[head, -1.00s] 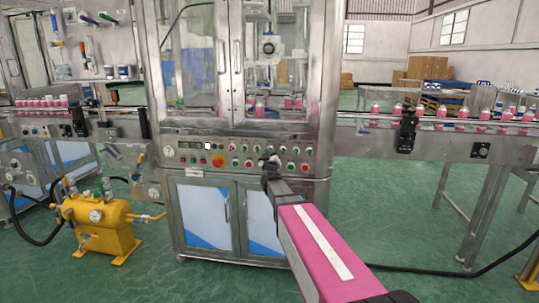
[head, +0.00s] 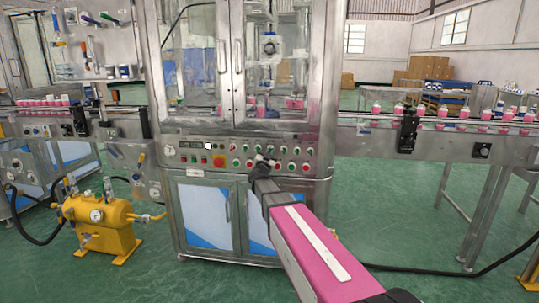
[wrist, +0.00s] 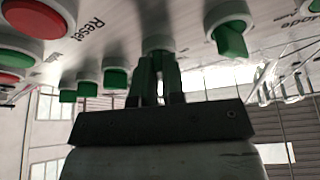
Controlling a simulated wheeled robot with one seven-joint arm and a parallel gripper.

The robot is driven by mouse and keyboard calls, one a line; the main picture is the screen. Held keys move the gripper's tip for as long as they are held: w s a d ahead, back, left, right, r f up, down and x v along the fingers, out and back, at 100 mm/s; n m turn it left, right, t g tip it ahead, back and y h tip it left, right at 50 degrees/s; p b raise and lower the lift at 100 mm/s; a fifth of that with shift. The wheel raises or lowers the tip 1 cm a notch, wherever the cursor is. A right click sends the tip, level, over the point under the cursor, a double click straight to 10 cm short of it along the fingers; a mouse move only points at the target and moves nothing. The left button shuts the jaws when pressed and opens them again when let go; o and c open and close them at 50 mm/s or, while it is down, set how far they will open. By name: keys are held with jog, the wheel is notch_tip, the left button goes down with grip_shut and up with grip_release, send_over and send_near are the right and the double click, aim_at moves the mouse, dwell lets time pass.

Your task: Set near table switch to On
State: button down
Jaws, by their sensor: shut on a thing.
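The control panel (head: 200,158) with rows of buttons and knobs runs across the front of the steel machine. My gripper (head: 264,160) is at the panel's lower middle in the head view. In the wrist view my gripper (wrist: 158,82) is shut on a switch knob (wrist: 158,44), with the dark fingers on either side of it. The fingers hide most of this knob, and I cannot read its label or tell its setting. Another green switch knob (wrist: 230,40) stands to the right, apart from the fingers.
In the wrist view, several smaller green knobs (wrist: 115,78) and a large red button (wrist: 35,18) lie to the left. A yellow tank (head: 98,222) stands on the floor at left.

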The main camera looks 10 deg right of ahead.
jog(key=shift+m+g+h, duration=0.4)
jog(key=shift+m+g, duration=0.1)
jog(key=shift+m, duration=0.6)
jog(key=c, duration=1.2)
grip_release()
jog(key=shift+a, duration=0.1)
jog(key=v, duration=1)
jog(key=shift+s+a+f, duration=0.15)
jog(key=shift+s, duration=0.2)
jog(key=shift+f, duration=0.1)
